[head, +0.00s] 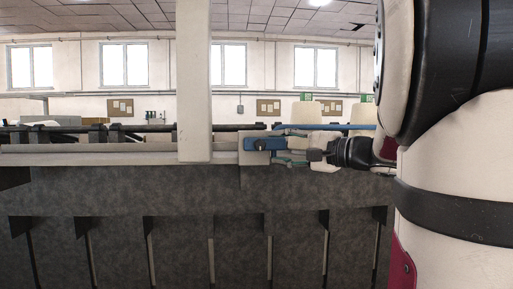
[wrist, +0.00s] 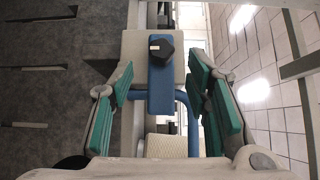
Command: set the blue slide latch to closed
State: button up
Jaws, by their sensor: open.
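The blue slide latch (head: 264,144) is a blue bar on a pale plate (head: 247,155) on the front of the machine. In the wrist view the blue latch (wrist: 161,82) lies between my fingers, with a black knob (wrist: 161,48) near its far end. My gripper (head: 287,145) comes in from the right in the head view, close to the latch. In the wrist view my gripper (wrist: 161,80) is open, its green-padded fingers on either side of the latch with gaps showing. I cannot tell whether any fingertip touches it.
A pale upright post (head: 194,80) stands left of the latch. A pale rail (head: 90,155) runs along the machine above its dark grey front (head: 130,190). A blue bent tube (wrist: 190,125) passes near the latch. My arm fills the right side of the head view.

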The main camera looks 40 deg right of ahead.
jog(key=s+d, duration=0.1)
jog(key=s, duration=0.6)
jog(key=shift+d, duration=0.15)
jog(key=shift+f, duration=0.1)
jog(key=a+f+n+g+y, duration=0.25)
jog(key=a+f+g, duration=0.3)
jog(key=a, duration=0.65)
jog(key=a+f+n+g+y, duration=0.1)
jog(key=a+f+n+g, duration=0.4)
jog(key=a, duration=0.7)
jog(key=s+a+f+n+g+h, duration=0.1)
jog(key=s+a+f+n+h, duration=0.1)
jog(key=s+f, duration=0.4)
jog(key=s+a+f+n+g+h, duration=0.2)
jog(key=s+a+f+n+h, duration=0.1)
jog(key=s+f+n+h, duration=0.2)
jog(key=shift+s+a+f+n+p, duration=0.15)
jog(key=shift+s+f+n+p, duration=0.4)
jog(key=shift+s, duration=0.6)
